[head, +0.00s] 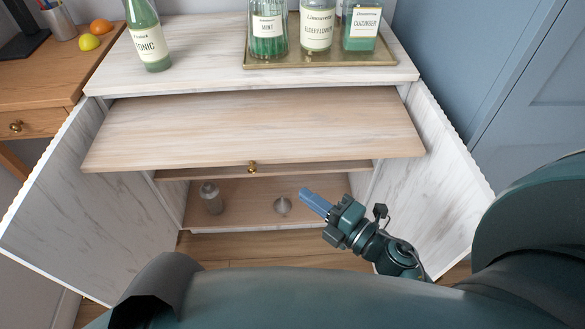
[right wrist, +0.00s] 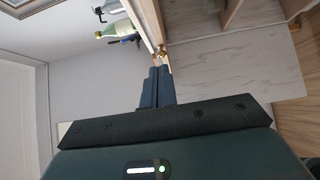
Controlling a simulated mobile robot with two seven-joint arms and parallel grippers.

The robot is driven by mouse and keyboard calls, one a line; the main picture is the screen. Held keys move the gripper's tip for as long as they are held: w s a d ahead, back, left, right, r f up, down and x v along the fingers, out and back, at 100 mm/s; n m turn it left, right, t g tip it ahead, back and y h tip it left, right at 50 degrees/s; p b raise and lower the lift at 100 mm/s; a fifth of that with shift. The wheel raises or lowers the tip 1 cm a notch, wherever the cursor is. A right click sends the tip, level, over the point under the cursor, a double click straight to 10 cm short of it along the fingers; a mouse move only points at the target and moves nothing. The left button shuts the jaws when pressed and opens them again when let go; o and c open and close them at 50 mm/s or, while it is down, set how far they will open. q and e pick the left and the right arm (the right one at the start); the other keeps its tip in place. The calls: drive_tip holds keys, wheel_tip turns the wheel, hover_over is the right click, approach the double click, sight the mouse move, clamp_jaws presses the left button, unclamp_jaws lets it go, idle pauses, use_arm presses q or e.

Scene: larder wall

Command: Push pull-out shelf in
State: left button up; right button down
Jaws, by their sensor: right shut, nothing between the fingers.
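The pull-out shelf (head: 250,125) is a pale wooden board that sticks out from the white cabinet, below its top. A small brass knob (head: 252,167) shows at the middle of its front edge. My right gripper (head: 304,193) is shut and empty, in front of the cabinet, right of the knob and lower in the picture. In the right wrist view a brass knob (right wrist: 161,52) shows just beyond the shut fingertips (right wrist: 160,68), beside a pale board edge; I cannot tell whether they touch. My left gripper is not in view.
Cabinet doors stand open at left (head: 60,200) and right (head: 440,170). A tonic bottle (head: 149,40) and a tray (head: 300,62) of bottles stand on top. Below the shelf are a small bottle (head: 211,198) and a metal object (head: 282,206). The shelf's upper surface is clear.

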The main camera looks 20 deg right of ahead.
drive_tip(key=w, duration=0.4)
drive_tip(key=w+a, duration=0.1)
drive_tip(key=w, duration=0.2)
drive_tip(key=shift+a+p, duration=0.1)
drive_tip(key=shift+p, duration=0.25)
drive_tip(key=shift+w+d, duration=0.2)
drive_tip(key=shift+w, duration=0.35)
